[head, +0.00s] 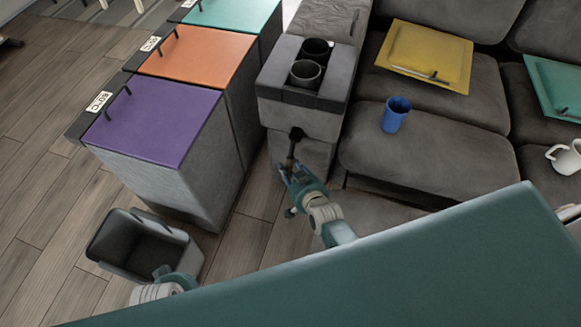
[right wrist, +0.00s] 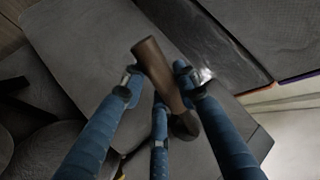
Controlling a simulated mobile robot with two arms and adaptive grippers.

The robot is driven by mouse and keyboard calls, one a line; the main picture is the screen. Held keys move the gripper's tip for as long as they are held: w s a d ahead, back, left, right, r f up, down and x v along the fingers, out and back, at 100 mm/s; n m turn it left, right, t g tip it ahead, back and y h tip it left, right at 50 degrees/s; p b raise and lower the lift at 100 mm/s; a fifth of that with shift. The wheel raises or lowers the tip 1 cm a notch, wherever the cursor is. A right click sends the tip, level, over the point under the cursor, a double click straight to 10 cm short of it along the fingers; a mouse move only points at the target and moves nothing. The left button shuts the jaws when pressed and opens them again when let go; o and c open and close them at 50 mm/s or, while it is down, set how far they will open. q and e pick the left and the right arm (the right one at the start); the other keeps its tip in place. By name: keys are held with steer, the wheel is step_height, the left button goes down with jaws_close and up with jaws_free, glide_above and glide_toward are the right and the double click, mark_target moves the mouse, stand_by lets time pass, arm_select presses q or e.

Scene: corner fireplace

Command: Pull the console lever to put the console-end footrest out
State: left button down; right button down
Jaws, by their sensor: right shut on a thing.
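The console (head: 280,72) is grey, with two dark cup holders on top. Its lever has a dark mount on the front face and a brown handle (head: 291,150) pointing down. My right gripper (head: 292,172) is at the handle's lower end. In the right wrist view, the brown handle (right wrist: 158,70) lies between the blue fingers of this gripper (right wrist: 160,85), which is shut on it. A grey padded surface (head: 375,212) lies low in front of the console-end seat (head: 430,160); I cannot tell how far out the footrest is. My left gripper (head: 165,272) is partly visible by the bin, its fingers unclear.
A blue mug (head: 396,115) and a yellow tray (head: 430,52) rest on the sofa. A white mug (head: 566,158) is at the right. Bins with purple (head: 155,125) and orange (head: 197,55) lids stand left of the console. An open dark bin (head: 110,243) stands on the floor.

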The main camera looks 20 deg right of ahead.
steer(key=c, duration=1.3)
jaws_free()
steer(key=shift+s+a, duration=0.1)
steer(key=shift+s+r, duration=0.15)
steer(key=shift+s, duration=0.35)
steer(key=v, duration=1.1)
steer(key=shift+w+d+r, duration=0.15)
steer(key=shift+d, duration=0.15)
